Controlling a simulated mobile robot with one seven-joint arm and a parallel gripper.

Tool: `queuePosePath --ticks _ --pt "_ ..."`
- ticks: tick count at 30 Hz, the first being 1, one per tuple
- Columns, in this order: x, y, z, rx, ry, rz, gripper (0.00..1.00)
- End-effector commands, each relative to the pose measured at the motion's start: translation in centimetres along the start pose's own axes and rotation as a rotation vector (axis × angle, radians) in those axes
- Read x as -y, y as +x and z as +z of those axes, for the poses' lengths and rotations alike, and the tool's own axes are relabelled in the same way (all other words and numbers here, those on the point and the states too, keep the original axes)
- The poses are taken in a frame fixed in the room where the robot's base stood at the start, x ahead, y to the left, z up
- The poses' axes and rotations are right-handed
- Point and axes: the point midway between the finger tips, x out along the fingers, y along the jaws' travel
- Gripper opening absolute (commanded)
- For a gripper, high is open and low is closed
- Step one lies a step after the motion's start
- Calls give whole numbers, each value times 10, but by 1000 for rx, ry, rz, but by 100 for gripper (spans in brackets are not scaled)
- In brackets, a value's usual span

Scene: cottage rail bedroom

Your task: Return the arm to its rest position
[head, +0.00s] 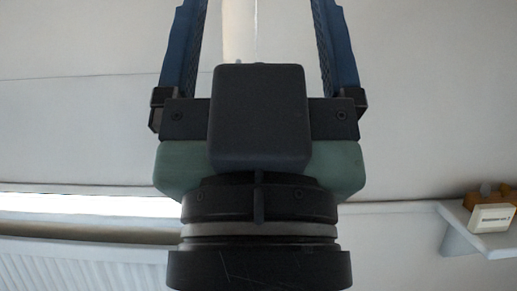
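My gripper (259,30) fills the upper middle of the head view, seen close up. Its two blue fingers point up and stand wide apart, running out of the top edge, so the fingertips are out of view. The dark grey housing, pale green body and black round wrist below are mine.
A white shelf (459,222) at the right edge carries a small cream box (491,217) and a brown wooden thing (471,200). A white ribbed panel, like a radiator (75,271), is at the lower left, below a bright strip (90,204). Pale surfaces surround the arm.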

Motion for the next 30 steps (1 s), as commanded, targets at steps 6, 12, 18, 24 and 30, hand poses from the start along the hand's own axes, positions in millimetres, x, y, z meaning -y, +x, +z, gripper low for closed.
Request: queuePosePath --ticks 6,12,18,24,30 --pt "0 61 -57 1 3 -1 88" --pt "0 105 -98 1 4 -2 88" --pt "0 148 -140 1 4 -2 88" --pt "0 189 -178 1 5 -3 88" --pt "0 211 -199 1 5 -3 88"
